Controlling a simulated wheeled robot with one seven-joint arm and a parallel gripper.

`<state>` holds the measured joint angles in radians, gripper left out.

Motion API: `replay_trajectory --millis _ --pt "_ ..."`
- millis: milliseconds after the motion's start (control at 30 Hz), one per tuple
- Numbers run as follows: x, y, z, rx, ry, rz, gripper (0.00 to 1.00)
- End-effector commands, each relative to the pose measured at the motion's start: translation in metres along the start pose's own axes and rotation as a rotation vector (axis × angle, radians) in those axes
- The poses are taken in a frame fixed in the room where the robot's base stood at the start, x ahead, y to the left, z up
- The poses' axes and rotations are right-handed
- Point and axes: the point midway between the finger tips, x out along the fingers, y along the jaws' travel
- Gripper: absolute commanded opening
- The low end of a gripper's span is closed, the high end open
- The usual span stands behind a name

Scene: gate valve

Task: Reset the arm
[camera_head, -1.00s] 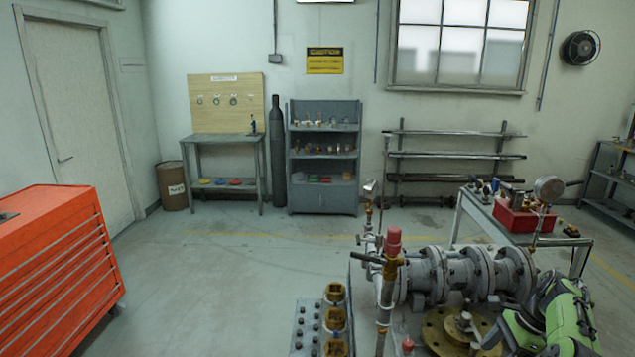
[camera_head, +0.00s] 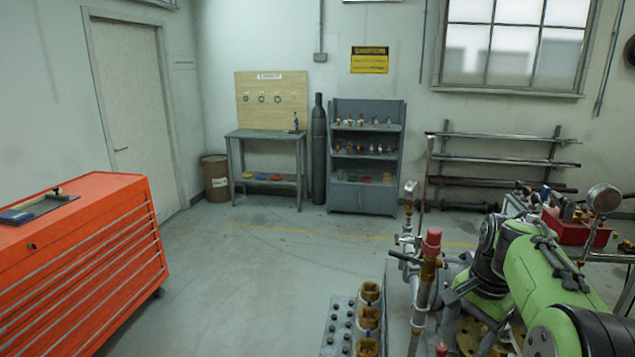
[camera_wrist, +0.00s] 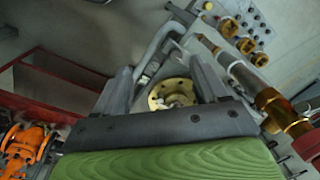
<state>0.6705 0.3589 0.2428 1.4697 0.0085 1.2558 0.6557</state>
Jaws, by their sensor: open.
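My gripper (camera_wrist: 160,82) is open in the wrist view, with a clear gap between its two grey fingers and nothing held. Beyond the gap, a brass flange (camera_wrist: 157,101) and grey piping show below. In the head view my green arm (camera_head: 555,275) is bent across the lower right, over the pipe bench. I cannot make out the fingertips there. The arm hides most of the grey flanged pipe assembly. A red-capped brass valve stem (camera_head: 430,262) stands upright just left of the arm.
A block with brass fittings (camera_head: 368,318) is at the bottom centre. A pressure gauge (camera_head: 603,199) and red bin (camera_head: 577,230) are behind the arm. A red tool cabinet (camera_head: 80,265) is at left. Floor between is clear. An orange valve (camera_wrist: 25,143) shows at the wrist view's lower left.

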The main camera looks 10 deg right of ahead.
Motion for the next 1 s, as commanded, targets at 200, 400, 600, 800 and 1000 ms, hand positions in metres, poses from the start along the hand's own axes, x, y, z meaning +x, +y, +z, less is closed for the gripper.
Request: replay_trajectory --millis 200,400,600,800,1000 --pt "-0.049 0.014 0.134 -0.490 0.185 -0.028 0.72" --pt "-0.044 0.070 0.223 -0.891 0.319 -0.114 0.72" --pt "-0.024 0.103 0.256 -1.095 0.378 -0.179 0.72" --pt "-0.022 0.105 0.257 -1.109 0.380 -0.181 0.72" --pt "-0.022 0.105 0.257 -1.107 0.380 -0.181 0.72"
